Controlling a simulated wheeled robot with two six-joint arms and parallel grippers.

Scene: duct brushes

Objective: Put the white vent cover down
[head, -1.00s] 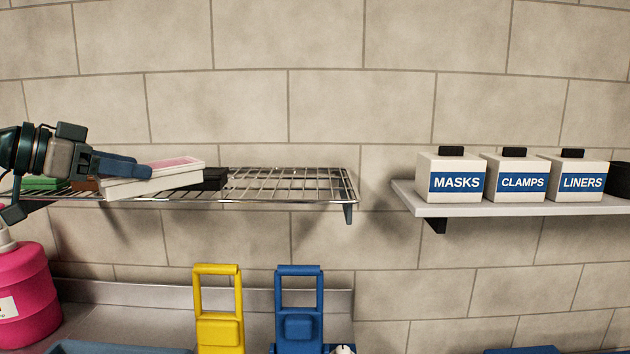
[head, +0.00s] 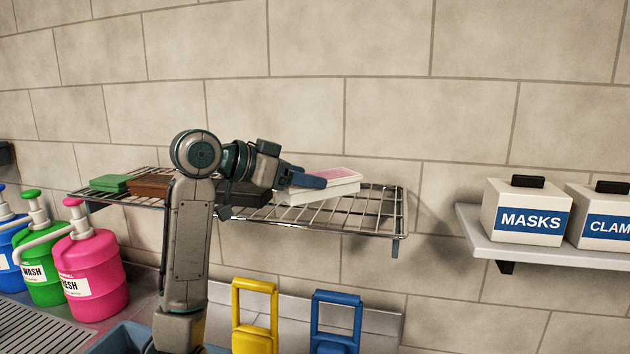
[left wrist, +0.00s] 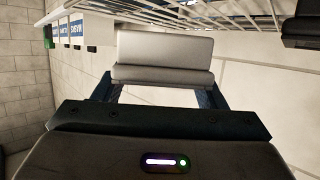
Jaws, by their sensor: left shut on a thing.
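The white vent cover (head: 318,193) is a flat white slab with a pink panel on top, at the right part of the wire rack (head: 385,212) in the head view. My left gripper (head: 305,182) is shut on its left end. In the left wrist view the vent cover (left wrist: 162,62) shows as pale slabs between the fingers of my left gripper (left wrist: 160,92). It lies low over the rack wires; I cannot tell whether it touches them. My right gripper is not in view.
On the rack, a green block (head: 110,183), a brown block (head: 150,186) and a black block (head: 245,194) lie to the left. The rack's right end is bare. A shelf with a MASKS box (head: 527,212) is further right. Pump bottles (head: 92,270) stand below left.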

